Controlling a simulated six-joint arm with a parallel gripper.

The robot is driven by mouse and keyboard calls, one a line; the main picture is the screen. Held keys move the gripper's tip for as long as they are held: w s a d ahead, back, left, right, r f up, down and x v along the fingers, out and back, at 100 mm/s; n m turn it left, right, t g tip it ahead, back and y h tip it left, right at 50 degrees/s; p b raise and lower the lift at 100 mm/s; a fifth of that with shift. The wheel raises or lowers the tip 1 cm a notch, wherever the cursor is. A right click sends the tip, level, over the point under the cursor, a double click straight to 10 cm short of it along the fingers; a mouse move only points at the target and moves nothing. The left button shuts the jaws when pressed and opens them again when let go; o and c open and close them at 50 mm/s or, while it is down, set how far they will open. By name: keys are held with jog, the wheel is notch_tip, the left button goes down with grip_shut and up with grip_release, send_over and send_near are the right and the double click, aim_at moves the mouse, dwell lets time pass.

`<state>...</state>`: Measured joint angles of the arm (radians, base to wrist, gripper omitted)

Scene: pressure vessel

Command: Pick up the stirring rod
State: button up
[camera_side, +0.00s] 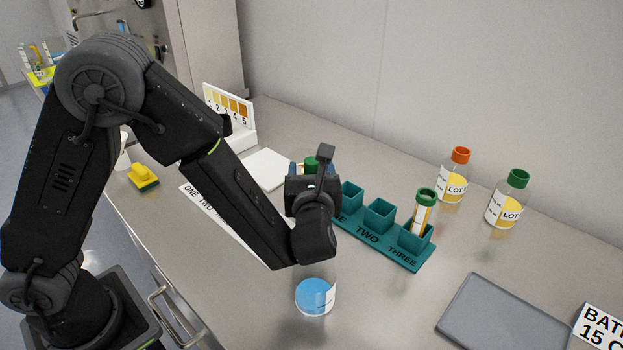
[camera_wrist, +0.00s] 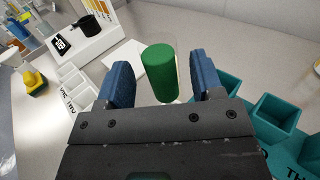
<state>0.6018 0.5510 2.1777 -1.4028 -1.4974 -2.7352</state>
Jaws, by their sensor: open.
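I cannot make out a stirring rod in either view. My gripper (camera_side: 313,184) is open, left of the teal rack in the side view. In the wrist view its two blue fingers (camera_wrist: 155,84) stand apart, with a green cap (camera_wrist: 160,70) appearing between them. Gaps show on both sides of the cap, and I cannot tell how deep it sits between the fingers. In the side view a bit of green (camera_side: 311,162) shows behind my gripper; the body below it is hidden.
The teal rack (camera_side: 424,257) holds a green-capped vial (camera_side: 424,211) in THREE; TWO looks empty. Orange-capped (camera_side: 452,176) and green-capped bottles (camera_side: 507,200) stand behind. A grey tray (camera_side: 505,318) lies at right. A numbered colour chart (camera_side: 229,110) and yellow block (camera_side: 143,175) are left.

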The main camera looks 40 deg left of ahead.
jog(key=x, duration=0.3)
jog(key=shift+w+a, duration=0.15)
jog(key=shift+w, duration=0.05)
